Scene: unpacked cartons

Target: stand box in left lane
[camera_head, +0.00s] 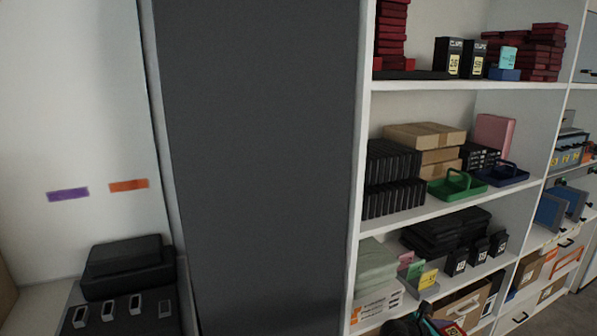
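Two black boxes with yellow number labels (455,58) stand upright on the upper shelf. Several smaller black boxes with white labels (479,252) stand on a lower shelf. I cannot tell which box the task means. A purple strip (68,194) and an orange strip (128,185) mark the pale panel at the left, purple on the left. No lane dividers can be made out there. My gripper cannot be identified in this view.
A tall dark grey panel (262,170) stands between the left bay and the shelving. Black cases (128,268) lie at the lower left. Red boxes (390,30), cartons (425,135) and a green tray (457,187) fill the shelves. A dark, colourful item (424,322) is cut off at the bottom.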

